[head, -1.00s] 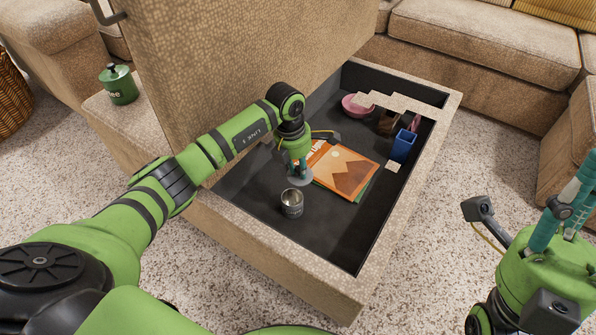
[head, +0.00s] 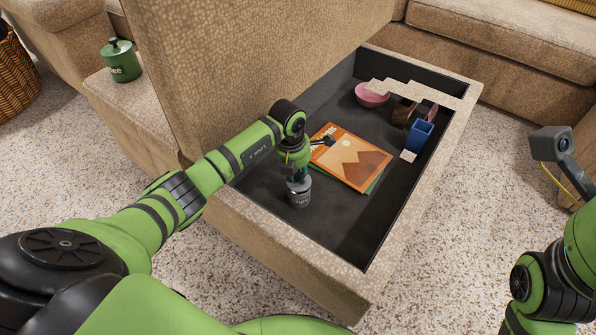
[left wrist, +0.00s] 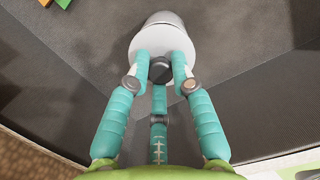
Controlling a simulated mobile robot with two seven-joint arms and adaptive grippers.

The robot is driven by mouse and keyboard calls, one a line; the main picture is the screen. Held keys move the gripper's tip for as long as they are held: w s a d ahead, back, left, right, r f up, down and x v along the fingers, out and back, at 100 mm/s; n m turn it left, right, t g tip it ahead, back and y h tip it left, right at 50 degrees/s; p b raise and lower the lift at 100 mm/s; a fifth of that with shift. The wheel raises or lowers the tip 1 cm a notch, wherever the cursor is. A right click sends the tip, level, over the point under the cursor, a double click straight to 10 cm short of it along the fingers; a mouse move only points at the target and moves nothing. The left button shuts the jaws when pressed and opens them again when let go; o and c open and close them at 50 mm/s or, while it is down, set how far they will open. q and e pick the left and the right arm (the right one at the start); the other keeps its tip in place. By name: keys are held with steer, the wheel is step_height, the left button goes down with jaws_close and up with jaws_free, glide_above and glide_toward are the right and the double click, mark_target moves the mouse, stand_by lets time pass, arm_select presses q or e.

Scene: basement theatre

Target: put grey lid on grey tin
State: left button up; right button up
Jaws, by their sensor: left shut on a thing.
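The grey tin (head: 299,199) stands upright on the dark floor of the big open drawer or box. My left gripper (head: 298,176) points down right above it, shut on the black knob of the grey lid (head: 297,185). In the left wrist view the teal fingers close around the knob (left wrist: 160,69), and the round lid (left wrist: 160,40) covers most of the tin. Part of the tin (left wrist: 163,18) shows beyond the lid's far edge. I cannot tell whether the lid rests on the rim or hangs just above it. My right gripper's fingers are out of view.
Orange and green books (head: 351,160) lie just behind the tin. A pink bowl (head: 371,95) and a blue container (head: 417,137) stand farther back. The box's beige rim (head: 290,252) surrounds them. A green canister (head: 120,61) stands on the ledge at left.

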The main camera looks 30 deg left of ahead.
arm_select(q)
steer(key=shift+f, duration=0.35)
stand_by(0.4)
steer(key=shift+f, duration=0.4)
stand_by(1.0)
steer(key=o, duration=1.5)
